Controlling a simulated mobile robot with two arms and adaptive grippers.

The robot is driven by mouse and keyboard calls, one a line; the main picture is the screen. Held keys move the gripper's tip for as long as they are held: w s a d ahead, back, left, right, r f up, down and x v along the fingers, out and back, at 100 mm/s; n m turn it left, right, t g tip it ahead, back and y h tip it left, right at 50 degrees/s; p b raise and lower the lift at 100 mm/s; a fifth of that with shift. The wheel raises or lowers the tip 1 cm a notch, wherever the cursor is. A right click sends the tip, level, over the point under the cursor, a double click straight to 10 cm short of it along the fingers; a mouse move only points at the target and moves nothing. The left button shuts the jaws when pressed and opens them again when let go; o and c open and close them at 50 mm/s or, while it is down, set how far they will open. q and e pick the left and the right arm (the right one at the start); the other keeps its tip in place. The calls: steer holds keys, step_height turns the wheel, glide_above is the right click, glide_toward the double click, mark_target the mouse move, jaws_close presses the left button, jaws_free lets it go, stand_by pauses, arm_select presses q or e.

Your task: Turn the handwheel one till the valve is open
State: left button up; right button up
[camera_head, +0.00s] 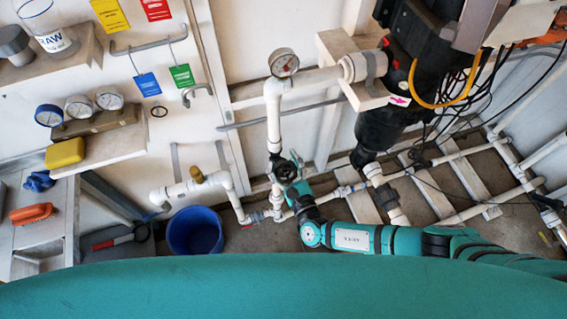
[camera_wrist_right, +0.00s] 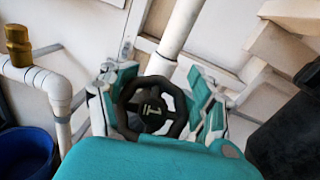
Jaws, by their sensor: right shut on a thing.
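The handwheel one (camera_head: 285,170) is a small black wheel on the white vertical pipe, below the pressure gauge. In the right wrist view the wheel (camera_wrist_right: 152,107) shows a "1" mark on its dark hub. My right gripper (camera_head: 287,173) is at the wheel, its arm reaching in from the right. In the right wrist view its teal fingers stand on the left and right sides of the rim, shut on the wheel. The lower part of the rim is hidden by my own teal gripper body. My left gripper is not in view.
A pressure gauge (camera_head: 283,63) sits on the pipe above the wheel. A blue bucket (camera_head: 195,231) stands on the floor at lower left. A brass fitting (camera_head: 197,175) tops the pipe on the left. A large black reactor unit (camera_head: 415,65) with hanging cables is at upper right.

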mark_target(278, 176)
steer(key=n+g+y, duration=0.1)
steer(key=a+n+g+y+b, duration=0.1)
steer(key=n, duration=0.1)
steer(key=n+y, duration=0.1)
steer(key=n, duration=0.1)
steer(key=shift+s+a+f+g+b, duration=0.1)
steer(key=shift+s+a+g+b, duration=0.05)
steer(key=shift+s+g+b, duration=0.2)
steer(key=n+g, duration=0.1)
steer(key=n+g+y+b, duration=0.1)
steer(key=n, duration=0.1)
steer(key=n+g+y+b, duration=0.1)
steer(key=n, duration=0.1)
steer(key=shift+s+a+f, duration=0.2)
steer(key=shift+s+f, duration=0.05)
steer(key=shift+f, duration=0.05)
steer(key=n+g+b, duration=0.2)
steer(key=n+b, duration=0.1)
steer(key=b, duration=0.1)
steer(key=s+f+n+g+b, duration=0.1)
steer(key=n+g+b, duration=0.2)
steer(key=n+b, duration=0.1)
steer(key=f+n+g+h+b, duration=0.1)
steer(key=n+g+b, duration=0.2)
steer(key=b, duration=0.3)
steer(key=shift+s+a+n, duration=0.15)
steer(key=shift+s+n, duration=0.25)
steer(key=shift+s+r+n+g+h+b, duration=0.15)
steer(key=shift+n+g+h+b, duration=0.5)
steer(key=shift+b, duration=0.6)
